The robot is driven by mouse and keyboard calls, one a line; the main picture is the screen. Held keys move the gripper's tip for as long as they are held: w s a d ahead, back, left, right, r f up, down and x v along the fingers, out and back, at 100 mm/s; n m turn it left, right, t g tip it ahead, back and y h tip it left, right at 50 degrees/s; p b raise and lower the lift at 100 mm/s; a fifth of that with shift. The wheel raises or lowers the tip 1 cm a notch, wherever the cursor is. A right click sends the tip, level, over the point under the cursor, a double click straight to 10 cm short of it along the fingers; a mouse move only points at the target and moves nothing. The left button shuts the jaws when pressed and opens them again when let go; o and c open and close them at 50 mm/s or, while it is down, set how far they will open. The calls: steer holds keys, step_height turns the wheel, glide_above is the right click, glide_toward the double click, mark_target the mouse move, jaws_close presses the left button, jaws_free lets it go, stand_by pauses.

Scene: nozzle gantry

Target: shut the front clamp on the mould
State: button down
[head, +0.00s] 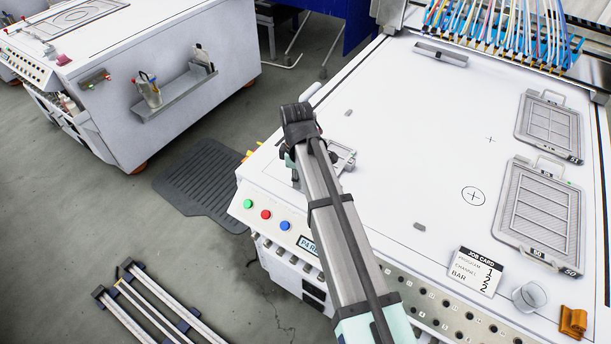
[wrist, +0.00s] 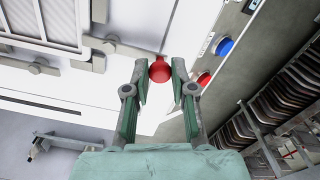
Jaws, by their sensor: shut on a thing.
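In the wrist view my gripper (wrist: 160,75) is closed around a red ball knob (wrist: 160,71), with one green finger on each side of it. The knob is beside the table's front edge. The mould (wrist: 58,22), a pale ribbed frame, shows at the upper left of the wrist view.
Green, red and blue buttons (head: 266,214) line the table's front face, close to my gripper. Two framed plates (head: 540,215) lie at the right of the white table (head: 400,130).

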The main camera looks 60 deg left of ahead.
steer(key=c, duration=1)
jaws_free()
steer(key=shift+o, duration=0.2)
step_height(320, 180, up, 12)
